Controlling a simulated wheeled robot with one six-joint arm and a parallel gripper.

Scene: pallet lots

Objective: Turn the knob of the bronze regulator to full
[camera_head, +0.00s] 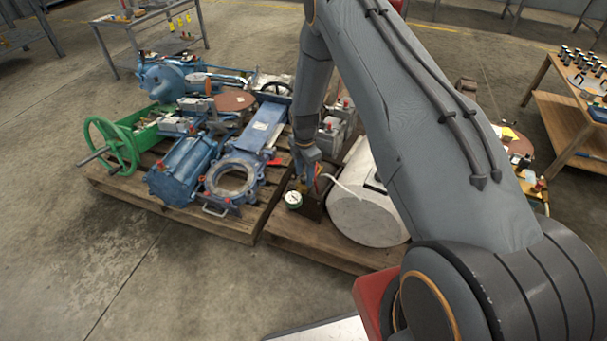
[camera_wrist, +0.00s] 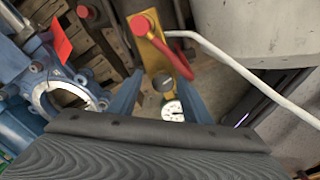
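The bronze regulator (camera_wrist: 148,42) shows in the wrist view as a yellow-gold body with red fittings and a white hose. Its dark round knob (camera_wrist: 163,83) lies between the fingers of my gripper (camera_wrist: 158,93), with a gap visible on each side. A white round gauge (camera_wrist: 173,110) sits beside the knob. In the head view, the gauge (camera_head: 293,199) shows at the pallet's front edge, and my gripper (camera_head: 306,180) points down just above and behind it. My gripper is open. My gripper hides most of the regulator in the head view, and I cannot read the knob's setting.
Blue valve parts (camera_head: 238,172) and a green handwheel (camera_head: 112,146) crowd the left pallet (camera_head: 238,231). A white hose (camera_wrist: 235,66) runs rightward. Floor in front is clear.

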